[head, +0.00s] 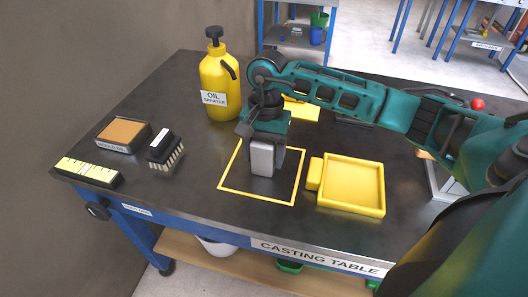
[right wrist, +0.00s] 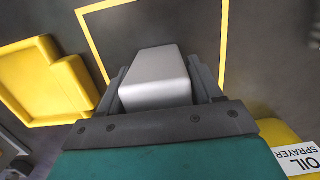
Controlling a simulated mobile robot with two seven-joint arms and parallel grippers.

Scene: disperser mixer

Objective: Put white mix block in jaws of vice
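The white mix block (head: 262,158), pale grey-white with rounded edges, is upright inside the yellow outlined square on the casting table. I cannot tell whether its base touches the table. My right gripper (head: 264,164) points down from above with one finger on each side of the block, and it looks shut on it. In the right wrist view the block (right wrist: 155,78) fills the space between the fingers of the gripper (right wrist: 158,84). No vice can be made out clearly; my right arm hides part of the table's right side. My left gripper is out of view.
A yellow tray (head: 351,207) lies right of the square. A yellow oil sprayer (head: 219,86) stands behind left. A brush (head: 164,151), a tan-topped box (head: 123,135) and a yellow scale (head: 87,172) are at the left. Bare table (head: 200,147) lies between brush and square.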

